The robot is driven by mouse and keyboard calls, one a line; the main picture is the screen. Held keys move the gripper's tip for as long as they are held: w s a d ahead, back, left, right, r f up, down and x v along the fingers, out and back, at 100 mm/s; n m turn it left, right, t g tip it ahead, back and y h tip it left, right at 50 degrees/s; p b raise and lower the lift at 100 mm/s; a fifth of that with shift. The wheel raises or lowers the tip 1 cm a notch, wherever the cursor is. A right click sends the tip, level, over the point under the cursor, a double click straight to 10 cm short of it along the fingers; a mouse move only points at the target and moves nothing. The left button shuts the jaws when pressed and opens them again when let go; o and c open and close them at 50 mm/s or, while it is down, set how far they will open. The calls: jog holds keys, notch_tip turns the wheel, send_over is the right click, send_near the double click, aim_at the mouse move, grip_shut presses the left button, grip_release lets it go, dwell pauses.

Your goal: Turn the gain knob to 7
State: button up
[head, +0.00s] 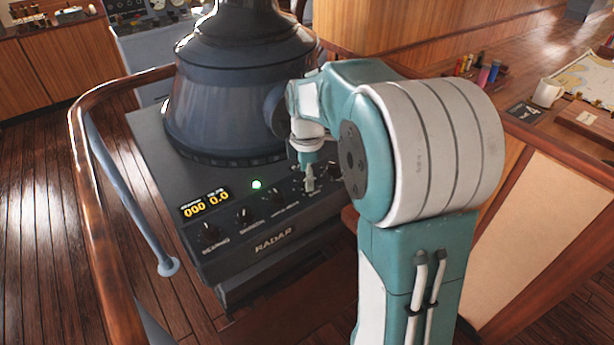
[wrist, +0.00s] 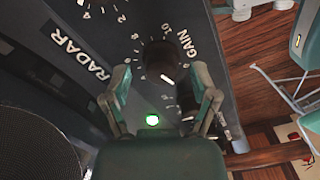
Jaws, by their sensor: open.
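The gain knob (wrist: 160,58) is black and round, on a dark panel beside the word GAIN in the wrist view. A pale mark shows on the knob's lower edge in the picture. My gripper (wrist: 161,78) is open, with one finger on each side of the knob's lower part; I cannot tell if they touch it. In the head view my gripper (head: 309,182) points down over the right part of the radar console (head: 150,150) and hides the knob there.
Other black knobs (head: 209,233) line the console front left of my gripper. A yellow display (head: 205,205) and a green lamp (head: 256,184) sit behind them. A dark column (head: 240,100) rises behind my gripper. A wooden rail (head: 85,160) runs at left; a counter with a mug (head: 546,93) is at right.

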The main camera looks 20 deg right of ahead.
jog(key=shift+f, duration=0.35)
grip_shut()
jog(key=shift+m, duration=0.3)
